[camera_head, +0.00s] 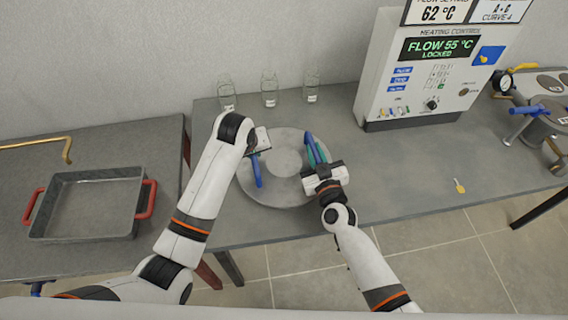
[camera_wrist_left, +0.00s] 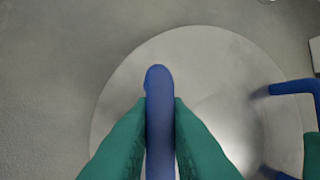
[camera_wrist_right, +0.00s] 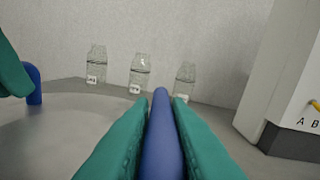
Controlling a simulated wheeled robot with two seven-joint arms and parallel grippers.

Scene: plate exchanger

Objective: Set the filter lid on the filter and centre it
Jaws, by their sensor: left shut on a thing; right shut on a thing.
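The filter lid (camera_head: 284,190) is a round grey disc with two blue bar handles, in the middle of the head view. My left gripper (camera_head: 258,155) is shut on its left handle, which shows between green fingers in the left wrist view (camera_wrist_left: 159,110). My right gripper (camera_head: 316,158) is shut on its right handle, seen between green fingers in the right wrist view (camera_wrist_right: 161,140). The lid looks roughly level. I cannot make out the filter under it, and I cannot tell whether the lid rests on something or hangs above the table.
Three glass jars (camera_head: 269,90) stand behind the lid by the wall. A heating control box (camera_head: 420,80) stands to the right, with a yellow key-like piece (camera_head: 459,186) in front. A grey tray (camera_head: 88,205) with red handles is on the left table. Equipment with blue handles (camera_head: 545,110) stands far right.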

